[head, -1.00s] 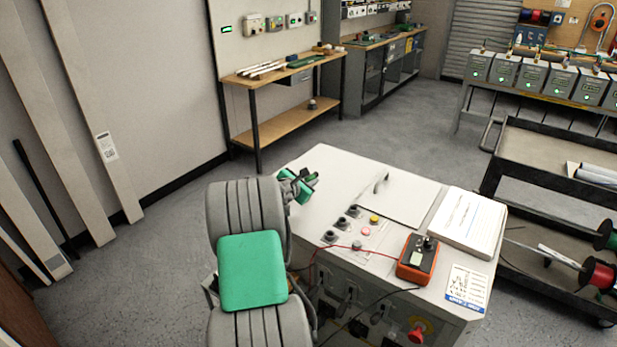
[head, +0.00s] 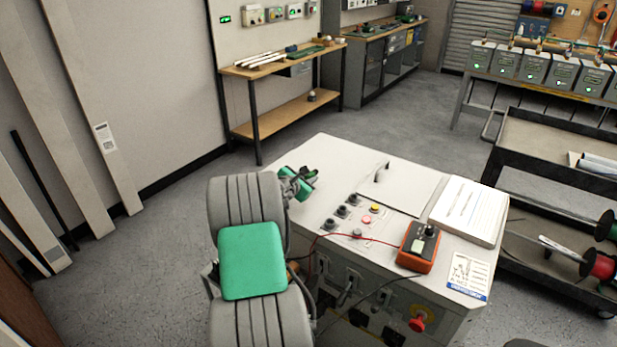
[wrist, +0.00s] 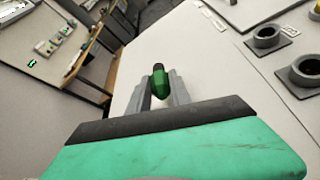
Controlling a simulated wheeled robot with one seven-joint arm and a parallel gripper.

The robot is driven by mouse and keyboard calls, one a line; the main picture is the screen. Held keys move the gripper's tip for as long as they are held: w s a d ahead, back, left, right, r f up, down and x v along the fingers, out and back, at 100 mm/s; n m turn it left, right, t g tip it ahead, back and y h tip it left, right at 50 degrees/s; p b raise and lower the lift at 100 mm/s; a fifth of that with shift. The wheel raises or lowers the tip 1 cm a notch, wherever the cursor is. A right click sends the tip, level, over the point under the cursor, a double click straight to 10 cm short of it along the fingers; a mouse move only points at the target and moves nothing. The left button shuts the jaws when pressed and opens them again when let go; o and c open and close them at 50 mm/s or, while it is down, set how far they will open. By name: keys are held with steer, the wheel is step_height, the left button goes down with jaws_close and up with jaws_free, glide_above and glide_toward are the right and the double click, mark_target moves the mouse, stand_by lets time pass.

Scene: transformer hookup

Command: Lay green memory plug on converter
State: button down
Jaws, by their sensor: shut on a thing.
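My gripper (wrist: 159,92) is shut on the green memory plug (wrist: 160,82), a small green piece with a dark end. The fingers are on either side of it. In the head view my gripper (head: 311,174) is over the left part of a white-topped cabinet (head: 330,160), which I take to be the converter. In the wrist view the white top (wrist: 215,85) lies below and beyond the plug. Their gap is hard to judge. In the head view the plug is too small to make out clearly.
A row of dark knobs (head: 341,212), an orange meter (head: 418,248) with leads, a flat white panel with a handle (head: 390,185) and a stack of papers (head: 467,210) are on the top. Its back left area is clear. A dark cart (head: 540,165) stands right.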

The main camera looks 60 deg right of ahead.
steer(key=shift+f+b, duration=0.7)
steer(key=shift+f, duration=0.65)
steer(key=c, duration=1.2)
jaws_free()
steer(key=shift+o, duration=0.5)
steer(key=shift+f, duration=0.1)
steer(key=shift+s+a+f, duration=0.1)
steer(key=v, duration=0.8)
steer(key=shift+r, duration=0.2)
